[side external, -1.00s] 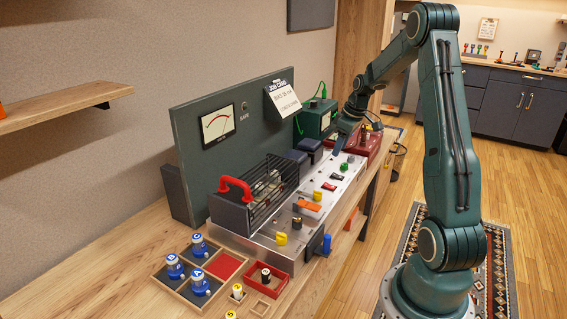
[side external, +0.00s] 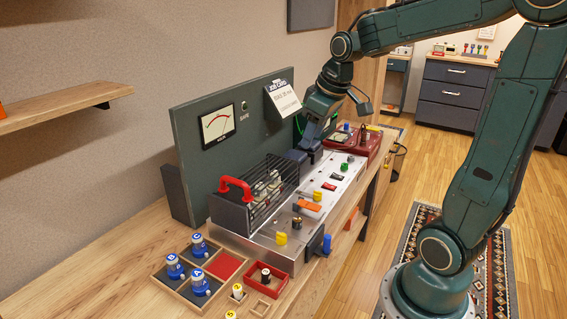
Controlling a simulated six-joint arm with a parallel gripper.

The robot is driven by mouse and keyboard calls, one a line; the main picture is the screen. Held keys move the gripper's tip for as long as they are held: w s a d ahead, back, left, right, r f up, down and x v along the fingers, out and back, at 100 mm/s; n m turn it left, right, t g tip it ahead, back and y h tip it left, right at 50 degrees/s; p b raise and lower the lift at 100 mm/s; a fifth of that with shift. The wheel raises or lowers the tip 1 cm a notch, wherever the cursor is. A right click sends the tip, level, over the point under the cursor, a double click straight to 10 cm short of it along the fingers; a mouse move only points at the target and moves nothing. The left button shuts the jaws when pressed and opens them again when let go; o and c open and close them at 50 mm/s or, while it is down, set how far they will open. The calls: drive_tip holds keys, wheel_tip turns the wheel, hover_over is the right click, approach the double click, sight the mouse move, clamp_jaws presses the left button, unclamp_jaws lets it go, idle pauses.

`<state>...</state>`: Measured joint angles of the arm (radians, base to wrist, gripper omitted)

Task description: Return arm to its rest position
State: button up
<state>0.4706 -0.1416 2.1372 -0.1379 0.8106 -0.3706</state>
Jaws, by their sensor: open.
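My gripper (side external: 312,134) is at the far end of the workbench, low over the dark blocks (side external: 299,160) at the back of the metal amplifier chassis (side external: 262,243). Its fingers point down and are partly lost against the dark blocks and the green panel. It appears empty, though the fingertips are too small to make out well. My arm arches from its base at the right, with the upper links folded high and reaching left over the bench.
A tall green panel (side external: 180,125) with a meter (side external: 218,126) and a hanging card (side external: 283,97) stands behind the chassis. A wire cage with a red handle (side external: 236,186) sits on the chassis. A divided tray (side external: 165,283) is in front. Open floor (side external: 400,225) lies right of the bench.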

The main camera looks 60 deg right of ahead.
drive_tip(key=s+a+t, duration=0.1)
drive_tip(key=s+a, duration=1.2)
drive_tip(key=shift+s+r+t+y, duration=0.3)
drive_tip(key=shift+r+y, duration=0.1)
